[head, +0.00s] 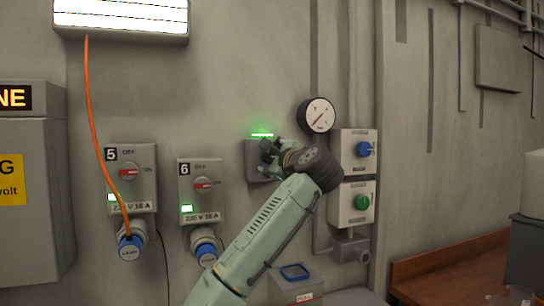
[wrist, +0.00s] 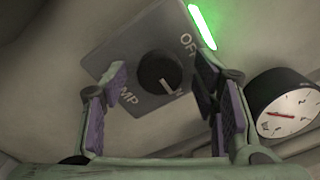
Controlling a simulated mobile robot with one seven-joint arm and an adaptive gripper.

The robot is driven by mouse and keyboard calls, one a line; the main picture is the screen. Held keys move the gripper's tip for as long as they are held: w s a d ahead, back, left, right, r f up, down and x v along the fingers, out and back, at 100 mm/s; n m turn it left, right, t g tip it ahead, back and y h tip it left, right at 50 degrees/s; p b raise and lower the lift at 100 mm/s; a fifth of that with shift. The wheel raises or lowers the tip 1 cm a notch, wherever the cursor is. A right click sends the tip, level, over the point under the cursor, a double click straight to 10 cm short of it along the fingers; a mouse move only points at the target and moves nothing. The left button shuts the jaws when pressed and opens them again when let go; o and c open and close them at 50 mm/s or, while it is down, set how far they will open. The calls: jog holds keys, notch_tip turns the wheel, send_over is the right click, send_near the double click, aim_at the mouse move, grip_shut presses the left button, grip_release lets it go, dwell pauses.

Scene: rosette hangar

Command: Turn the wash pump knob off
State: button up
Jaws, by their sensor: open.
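The wash pump knob (wrist: 157,70) is a round black knob with a white mark, on a grey plate (wrist: 120,58) in the wrist view. The plate reads OFF at its upper right, and the letters MP show at its lower left. The white mark lies at the knob's lower right, away from OFF. In the head view the pump switch box (head: 252,164) is on the wall, and my arm hides its knob. My gripper (head: 271,152) is in front of the box. In the wrist view my gripper (wrist: 163,88) is open, its purple-padded fingers on either side of the knob; contact cannot be told.
A green light (wrist: 203,27) glows on the plate's edge. A round gauge (head: 318,115) is close at the right, above my wrist. Boxes with a blue knob (head: 364,149) and a green knob (head: 362,202) are further right. Sockets 5 (head: 143,158) and 6 (head: 185,170) are left.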

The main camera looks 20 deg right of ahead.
jog(key=shift+c, duration=0.4)
jog(key=c, duration=1.1)
jog(key=shift+n, duration=0.3)
jog(key=n, duration=0.4)
jog(key=shift+d+b, duration=0.1)
jog(key=shift+b, duration=0.2)
jog(key=n, duration=0.9)
jog(key=shift+r+n, duration=0.1)
jog(key=shift+n, duration=2)
